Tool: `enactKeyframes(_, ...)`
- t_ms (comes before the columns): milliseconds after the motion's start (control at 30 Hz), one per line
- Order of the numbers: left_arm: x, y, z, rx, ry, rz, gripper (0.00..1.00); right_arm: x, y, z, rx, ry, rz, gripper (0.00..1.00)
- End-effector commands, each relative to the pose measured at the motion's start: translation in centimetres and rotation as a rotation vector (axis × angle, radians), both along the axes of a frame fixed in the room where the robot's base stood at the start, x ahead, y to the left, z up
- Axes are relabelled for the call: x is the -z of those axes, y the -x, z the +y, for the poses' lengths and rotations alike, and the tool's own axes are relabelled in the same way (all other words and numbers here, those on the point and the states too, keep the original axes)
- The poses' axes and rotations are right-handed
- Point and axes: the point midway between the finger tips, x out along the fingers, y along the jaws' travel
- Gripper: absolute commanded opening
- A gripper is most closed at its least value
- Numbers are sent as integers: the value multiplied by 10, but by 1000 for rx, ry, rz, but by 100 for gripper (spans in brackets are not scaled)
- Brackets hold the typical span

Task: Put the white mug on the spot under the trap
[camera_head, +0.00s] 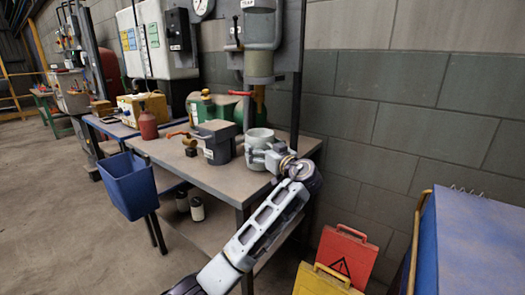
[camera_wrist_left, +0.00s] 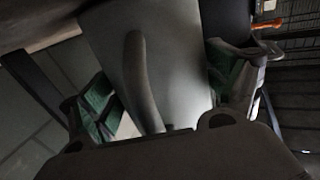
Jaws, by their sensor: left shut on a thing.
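The white mug (camera_head: 258,136) is at the right end of the workbench, below the grey trap (camera_head: 262,65) on the wall panel. My left gripper (camera_head: 268,157) is shut on the mug from the front right. In the left wrist view, the mug (camera_wrist_left: 185,55) fills the space between the green-padded fingers of the gripper (camera_wrist_left: 160,95), with its curved handle facing the camera. The mug looks upright in the head view. I cannot tell whether its base touches the bench. The spot under the trap is not visible. My right gripper is not in view.
A blue bin (camera_head: 130,187) hangs at the front left. Red (camera_head: 345,255) and yellow signs stand at right.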

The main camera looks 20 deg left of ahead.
Motion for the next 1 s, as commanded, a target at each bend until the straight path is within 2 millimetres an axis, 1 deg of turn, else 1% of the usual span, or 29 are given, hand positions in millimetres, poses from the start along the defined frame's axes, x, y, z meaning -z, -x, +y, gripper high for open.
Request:
enactKeyframes(167, -1, 0, 0, 0, 0, -1, 62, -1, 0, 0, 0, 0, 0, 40)
enactKeyframes(333, 2, 0, 0, -1, 0, 0, 62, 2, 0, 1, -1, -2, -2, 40)
enactKeyframes(367, 2, 0, 0, -1, 0, 0, 93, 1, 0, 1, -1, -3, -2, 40)
enactKeyframes(400, 2, 0, 0, -1, 0, 0, 98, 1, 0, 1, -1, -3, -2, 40)
enactKeyframes(433, 2, 0, 0, -1, 0, 0, 100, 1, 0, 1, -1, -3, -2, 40)
enactKeyframes(1000, -2, 1, -1, 0, 0, 0, 100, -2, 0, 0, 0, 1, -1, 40)
